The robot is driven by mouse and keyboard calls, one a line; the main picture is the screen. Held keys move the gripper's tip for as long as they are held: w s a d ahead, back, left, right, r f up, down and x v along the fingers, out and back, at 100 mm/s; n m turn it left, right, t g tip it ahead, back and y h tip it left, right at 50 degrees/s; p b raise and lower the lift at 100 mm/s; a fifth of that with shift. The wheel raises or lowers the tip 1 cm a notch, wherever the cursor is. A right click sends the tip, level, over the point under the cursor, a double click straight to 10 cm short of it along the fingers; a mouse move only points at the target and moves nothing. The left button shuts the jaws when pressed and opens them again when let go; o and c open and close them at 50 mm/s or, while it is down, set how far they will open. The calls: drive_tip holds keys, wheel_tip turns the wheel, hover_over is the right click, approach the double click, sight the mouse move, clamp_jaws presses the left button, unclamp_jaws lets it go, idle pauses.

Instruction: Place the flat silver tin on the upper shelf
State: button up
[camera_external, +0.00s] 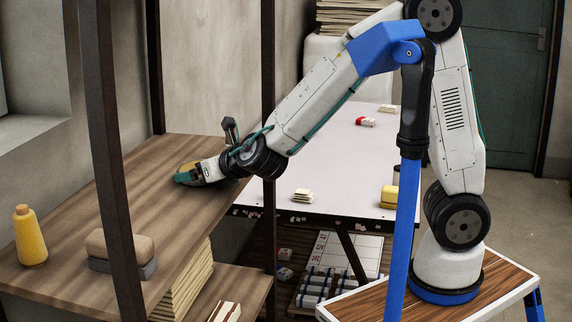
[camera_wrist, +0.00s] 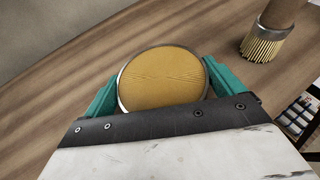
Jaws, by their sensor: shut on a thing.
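The flat silver tin (camera_wrist: 163,79) is round, with a silver rim and a tan top, and sits between my teal fingers in the wrist view. My gripper (camera_wrist: 163,85) is shut on it from both sides. In the external view my gripper (camera_external: 188,175) is low over the wooden upper shelf (camera_external: 150,205), towards its back part. The tin (camera_external: 189,167) shows there as a small tan patch, partly hidden by the fingers. I cannot tell whether it touches the shelf board.
A yellow thread cone (camera_external: 30,238) and a tan block with a grey base (camera_external: 122,252) stand at the shelf's near end. Dark posts (camera_external: 108,150) rise along the shelf. A bristle brush (camera_wrist: 265,45) shows at the wrist view's upper right. Bare board surrounds the tin.

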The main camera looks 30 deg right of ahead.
drive_tip(key=shift+f, duration=0.15)
drive_tip(key=o, duration=0.9)
drive_tip(key=shift+c, duration=0.2)
drive_tip(key=shift+r, duration=0.2)
drive_tip(key=v, duration=1.2)
